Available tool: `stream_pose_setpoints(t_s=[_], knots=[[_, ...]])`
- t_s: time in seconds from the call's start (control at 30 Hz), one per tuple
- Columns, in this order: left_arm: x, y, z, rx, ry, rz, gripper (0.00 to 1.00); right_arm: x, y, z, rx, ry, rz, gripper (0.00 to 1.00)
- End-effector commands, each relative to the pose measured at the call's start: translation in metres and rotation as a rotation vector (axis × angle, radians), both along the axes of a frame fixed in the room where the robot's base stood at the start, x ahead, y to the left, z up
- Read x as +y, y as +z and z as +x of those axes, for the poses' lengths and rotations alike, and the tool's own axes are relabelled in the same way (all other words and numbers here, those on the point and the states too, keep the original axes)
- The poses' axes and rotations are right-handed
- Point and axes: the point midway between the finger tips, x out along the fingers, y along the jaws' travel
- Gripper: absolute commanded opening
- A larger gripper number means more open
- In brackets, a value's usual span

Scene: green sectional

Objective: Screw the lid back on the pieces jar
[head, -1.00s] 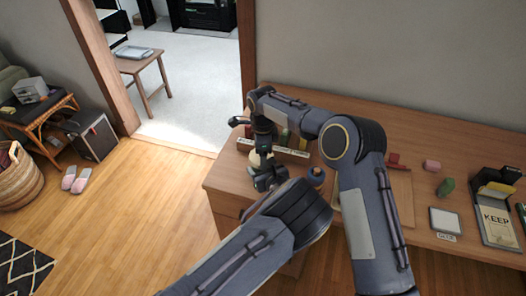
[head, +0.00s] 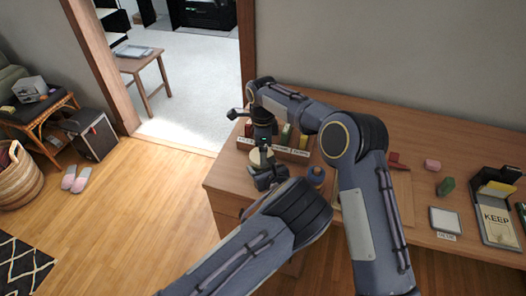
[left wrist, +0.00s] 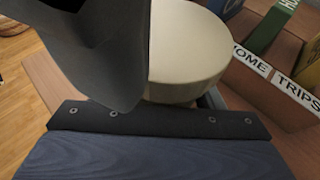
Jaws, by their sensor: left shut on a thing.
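A cream round lid (head: 255,158) is at the left end of the desk. In the left wrist view the thick cream disc (left wrist: 190,50) fills the upper middle, partly covered by a dark gripper part. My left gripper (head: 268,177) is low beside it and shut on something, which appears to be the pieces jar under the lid. The jar body is mostly hidden, so I cannot tell how the lid sits on it. My right gripper (head: 263,143) points down just above the lid; its fingertips are too small and covered to read.
A labelled organizer (head: 290,153) with coloured blocks stands right behind the lid; its labels show in the left wrist view (left wrist: 275,75). A small blue round item (head: 316,174) is close on the right. Farther right are a pink piece (head: 432,165), a green piece (head: 447,186) and a KEEP box (head: 497,222).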

Motion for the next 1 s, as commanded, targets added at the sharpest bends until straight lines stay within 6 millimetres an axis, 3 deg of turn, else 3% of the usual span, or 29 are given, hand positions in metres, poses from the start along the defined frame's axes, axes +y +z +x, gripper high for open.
stream_pose_setpoints(t_s=[0.1,0.43,0.57,0.77,1.0], knots=[[0.002,-0.001,0.000,0.002,0.003,0.000,0.00,-0.002,0.013,0.000,-0.001,-0.001,-0.003,0.93],[0.002,-0.001,-0.001,0.002,0.004,0.001,0.00,-0.002,0.016,0.001,-0.004,0.010,-0.001,0.95],[0.002,-0.001,-0.001,0.002,0.004,0.001,0.00,-0.003,0.021,0.003,-0.013,0.110,0.001,0.95],[0.002,-0.001,-0.001,0.002,0.005,0.000,0.00,-0.002,0.022,0.003,-0.010,0.522,0.001,0.95],[0.002,-0.001,-0.001,0.002,0.004,0.001,0.00,-0.001,0.026,0.003,-0.009,1.140,0.003,0.95]])
